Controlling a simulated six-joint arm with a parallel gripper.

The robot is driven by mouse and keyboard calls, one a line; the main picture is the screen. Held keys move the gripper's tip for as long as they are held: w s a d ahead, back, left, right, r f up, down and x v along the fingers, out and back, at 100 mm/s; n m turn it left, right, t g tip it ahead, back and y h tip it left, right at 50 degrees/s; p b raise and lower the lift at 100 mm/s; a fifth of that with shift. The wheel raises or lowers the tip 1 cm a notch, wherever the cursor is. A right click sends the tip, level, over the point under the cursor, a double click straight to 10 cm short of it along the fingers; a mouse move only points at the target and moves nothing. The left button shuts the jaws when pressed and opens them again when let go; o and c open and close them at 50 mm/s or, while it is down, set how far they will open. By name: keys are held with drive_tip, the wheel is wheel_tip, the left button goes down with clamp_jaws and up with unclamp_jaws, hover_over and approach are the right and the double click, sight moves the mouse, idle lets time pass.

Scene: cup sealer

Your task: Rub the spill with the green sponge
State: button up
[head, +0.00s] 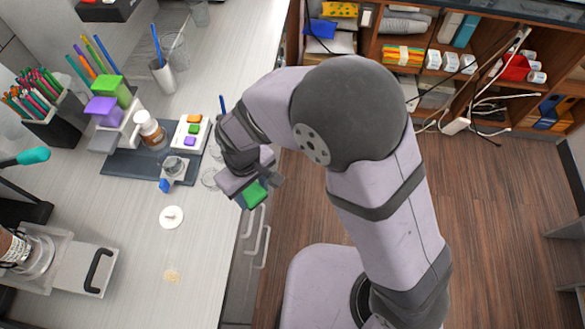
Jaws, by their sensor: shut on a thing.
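The green sponge (254,195) is between the jaws of my gripper (259,188). My gripper is shut on it and holds it by the front edge of the counter, near the cabinet handles. The spill (172,276) is a small, pale tan patch on the light counter, lower left of my gripper and well apart from the sponge. Part of the sponge is hidden by the jaws.
A white round lid (172,217) lies between the spill and a dark mat (125,166) with containers and coloured blocks. The cup sealer (80,268) with a black handle stands left of the spill. Clear glasses (209,179) stand near my gripper. The counter around the spill is clear.

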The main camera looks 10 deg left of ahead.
drive_tip(key=s+a+n, duration=0.1)
drive_tip(key=s+a, duration=0.1)
drive_tip(key=s, duration=0.1)
drive_tip(key=s+a+n, duration=0.1)
drive_tip(key=s+a, duration=0.2)
drive_tip(key=s+a+n, duration=0.1)
drive_tip(key=s+a, duration=0.2)
drive_tip(key=shift+r+p, duration=0.3)
drive_tip(key=shift+p, duration=0.05)
drive_tip(key=s+a+n, duration=0.1)
drive_tip(key=s+a, duration=0.1)
drive_tip(key=s, duration=0.2)
drive_tip(key=s+a+r+n, duration=0.1)
drive_tip(key=s+a, duration=0.1)
drive_tip(key=s, duration=0.2)
drive_tip(key=s+a+n, duration=0.2)
drive_tip(key=s+a, duration=0.1)
drive_tip(key=s, duration=0.1)
drive_tip(key=shift+s+r+p, duration=0.3)
drive_tip(key=shift+r+p, duration=0.05)
drive_tip(key=shift+r, duration=0.05)
drive_tip(key=shift+n, duration=0.3)
drive_tip(key=shift+s+a+r, duration=0.15)
drive_tip(key=shift+a+r, duration=0.6)
drive_tip(key=shift+r, duration=0.2)
drive_tip(key=shift+s+a+r, duration=0.15)
drive_tip(key=shift+a+r, duration=0.55)
drive_tip(key=shift+r, duration=0.25)
